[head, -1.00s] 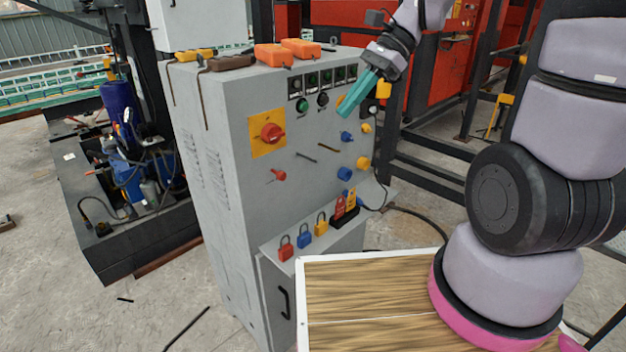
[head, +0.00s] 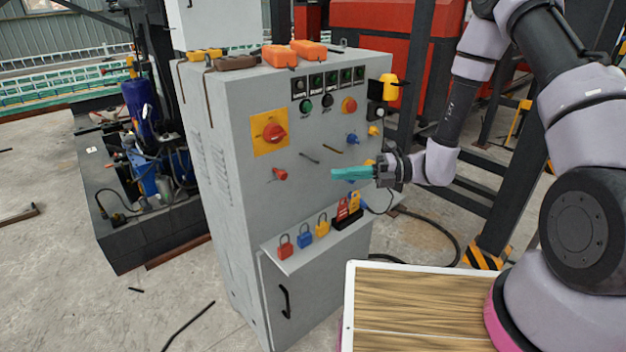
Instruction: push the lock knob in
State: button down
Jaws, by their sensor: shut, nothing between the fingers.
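The grey control cabinet (head: 235,190) carries several knobs on its front, and I cannot tell which one is the lock knob. A small red knob (head: 279,174) sits at the lower left of the panel. A red rotary switch on a yellow plate (head: 270,132) is above it. A blue knob (head: 351,138) and a small yellow knob (head: 374,131) are at the right. My gripper (head: 335,174), with teal fingers, is shut and empty in front of the panel, pointing left towards the red knob but apart from it. My fingers partly hide a lower blue knob and a yellow knob.
A sloping shelf below the panel holds several padlocks (head: 305,236) and red and yellow tags (head: 347,206). Orange boxes (head: 295,53) lie on the cabinet top. A wood-topped surface with a white rim (head: 349,300) stands in front. A black cable runs along the floor at right.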

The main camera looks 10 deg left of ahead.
jog(key=f+m, duration=0.1)
jog(key=f+m+t, duration=0.1)
jog(key=d+f+m+t, duration=0.1)
jog(key=f+m, duration=0.1)
jog(key=shift+w+y, duration=0.25)
jog(key=shift+y, duration=0.15)
send_near(281, 178)
jog(key=s+a, duration=0.2)
jog(key=s, duration=0.1)
jog(key=shift+w+a, duration=0.7)
jog(key=shift+a, duration=0.25)
jog(key=shift+w+a, duration=0.65)
jog(key=shift+a, duration=0.3)
